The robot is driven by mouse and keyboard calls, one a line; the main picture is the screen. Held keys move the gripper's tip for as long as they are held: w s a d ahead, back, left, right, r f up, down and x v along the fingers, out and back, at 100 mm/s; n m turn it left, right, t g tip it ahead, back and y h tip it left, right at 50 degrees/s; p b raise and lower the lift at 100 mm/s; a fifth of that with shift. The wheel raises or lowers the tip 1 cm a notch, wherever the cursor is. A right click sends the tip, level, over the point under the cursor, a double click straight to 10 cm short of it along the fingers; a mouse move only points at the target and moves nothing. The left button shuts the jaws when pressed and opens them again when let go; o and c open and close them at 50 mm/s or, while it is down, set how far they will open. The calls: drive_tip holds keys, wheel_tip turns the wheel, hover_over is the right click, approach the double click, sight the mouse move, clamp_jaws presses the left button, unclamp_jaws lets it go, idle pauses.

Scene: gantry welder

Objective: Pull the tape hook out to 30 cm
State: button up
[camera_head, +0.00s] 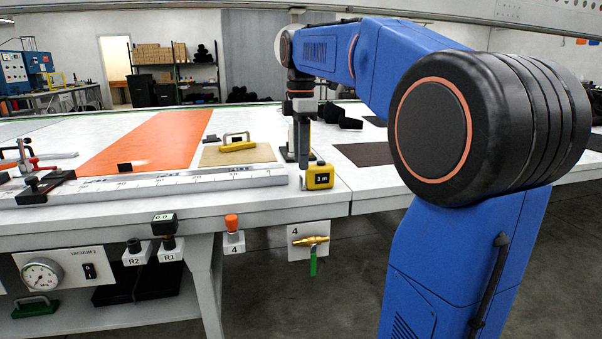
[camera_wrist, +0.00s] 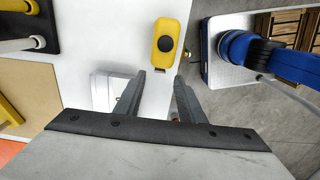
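The yellow tape measure (camera_head: 318,177), marked "3 m", sits at the front edge of the white table, right of the ruler's end. In the head view my gripper (camera_head: 303,160) is just left of and behind the tape measure.
A long metal ruler (camera_head: 200,181) lies along the table's front edge. A tan board (camera_head: 237,155) with a yellow-handled tool (camera_head: 238,146) and an orange sheet (camera_head: 150,140) lie behind it. A green-handled valve (camera_head: 312,245) hangs below the edge. A dark sheet (camera_head: 365,154) lies to the right.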

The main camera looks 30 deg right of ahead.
sight(301, 176)
drive_tip(key=shift+f, duration=2.55)
drive_tip(key=shift+c, duration=0.2)
clamp_jaws()
